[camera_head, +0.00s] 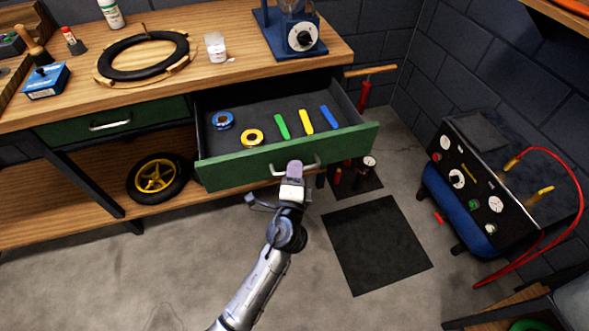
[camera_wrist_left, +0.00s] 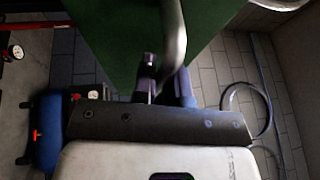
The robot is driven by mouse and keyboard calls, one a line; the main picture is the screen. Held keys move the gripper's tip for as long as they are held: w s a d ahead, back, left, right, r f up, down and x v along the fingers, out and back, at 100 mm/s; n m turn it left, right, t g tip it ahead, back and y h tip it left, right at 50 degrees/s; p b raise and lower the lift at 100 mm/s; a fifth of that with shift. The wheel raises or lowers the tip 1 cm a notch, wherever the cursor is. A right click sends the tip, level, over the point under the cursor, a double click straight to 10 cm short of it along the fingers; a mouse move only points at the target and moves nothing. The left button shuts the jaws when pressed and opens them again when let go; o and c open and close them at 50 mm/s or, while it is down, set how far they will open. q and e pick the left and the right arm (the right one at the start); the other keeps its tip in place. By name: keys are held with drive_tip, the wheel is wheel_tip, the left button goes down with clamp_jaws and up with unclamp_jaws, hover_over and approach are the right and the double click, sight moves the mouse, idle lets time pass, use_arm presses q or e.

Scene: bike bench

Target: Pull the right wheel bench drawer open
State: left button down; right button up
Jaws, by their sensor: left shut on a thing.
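The right wheel bench drawer (camera_head: 232,168) is pulled well out from under the bench top, its green front facing me. Inside lie a blue roll (camera_head: 222,120), a yellow roll (camera_head: 252,137) and green, yellow and blue strips. My left gripper (camera_head: 294,171) is shut on the drawer's metal handle (camera_head: 315,163) at the middle of the front. In the left wrist view the handle (camera_wrist_left: 173,35) runs down between the fingers (camera_wrist_left: 165,88), against the green front (camera_wrist_left: 115,35). The fingers partly hide the handle. My right gripper is not in view.
The left drawer (camera_head: 80,128) is shut. A black floor mat (camera_head: 375,245) and a compressor-like unit (camera_head: 470,190) with a red hose are to the right. The floor before the drawer is mostly clear.

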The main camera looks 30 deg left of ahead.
use_arm(q)
drive_tip(key=shift+s, duration=0.1)
idle(0.3)
drive_tip(key=c, duration=1.2)
unclamp_jaws()
drive_tip(key=v, duration=1.3)
drive_tip(key=shift+s+d+f, duration=0.1)
drive_tip(key=shift+s, duration=0.25)
